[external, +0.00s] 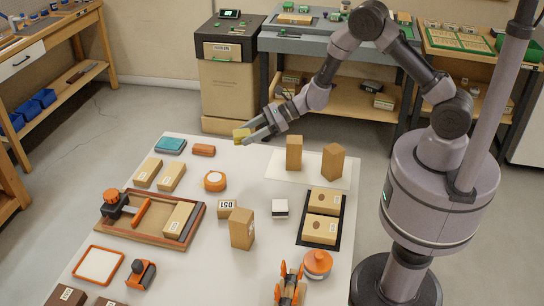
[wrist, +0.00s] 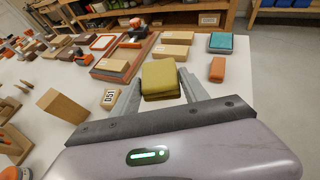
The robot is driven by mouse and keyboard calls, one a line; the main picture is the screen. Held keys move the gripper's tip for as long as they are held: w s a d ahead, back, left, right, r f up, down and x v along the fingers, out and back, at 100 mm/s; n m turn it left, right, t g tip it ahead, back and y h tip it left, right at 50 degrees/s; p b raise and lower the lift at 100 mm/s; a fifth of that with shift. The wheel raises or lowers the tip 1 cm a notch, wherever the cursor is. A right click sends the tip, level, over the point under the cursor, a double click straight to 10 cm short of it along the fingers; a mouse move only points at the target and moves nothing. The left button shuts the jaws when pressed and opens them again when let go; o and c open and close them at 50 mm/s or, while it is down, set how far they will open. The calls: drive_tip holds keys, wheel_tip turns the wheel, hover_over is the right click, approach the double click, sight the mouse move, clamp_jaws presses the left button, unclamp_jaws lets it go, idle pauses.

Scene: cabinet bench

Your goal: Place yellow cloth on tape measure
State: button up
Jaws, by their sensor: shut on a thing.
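The yellow cloth (external: 241,134) is a small folded pad. My gripper (external: 248,138) is shut on it and holds it in the air above the far part of the white table. In the wrist view the cloth (wrist: 161,80) sits between the two grey fingers of my gripper (wrist: 162,88). A round orange item with a pale top (external: 215,181), which looks like the tape measure, lies on the table, nearer the camera and left of the cloth in the external view. I cannot make it out in the wrist view; the cloth or gripper may hide it.
A teal folded stack (external: 170,145) and a red-brown block (external: 204,150) lie at the far left. Cardboard boxes (external: 172,176) lie near the tape measure. A wooden tray (external: 150,237) is at left. Upright boxes (external: 294,152) stand at right. Some white tabletop (external: 250,175) is clear.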

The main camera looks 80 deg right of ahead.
drive_tip(key=s+a+p, duration=0.1)
drive_tip(key=s+a, duration=0.5)
drive_tip(key=s, duration=0.2)
wheel_tip(320, 180, down, 5)
drive_tip(key=shift+f, duration=0.15)
drive_tip(key=shift+w+a+f, duration=0.1)
drive_tip(key=shift+w+f, duration=0.1)
drive_tip(key=shift+w, duration=0.15)
drive_tip(key=b, duration=0.3)
hover_over(221, 176)
drive_tip(key=shift+s+f, duration=0.25)
drive_tip(key=shift+f, duration=0.55)
drive_tip(key=shift+w+f, duration=0.15)
drive_tip(key=shift+w, duration=0.15)
drive_tip(key=shift+f+b, duration=0.9)
drive_tip(key=shift+f, duration=0.75)
drive_tip(key=o, duration=1.3)
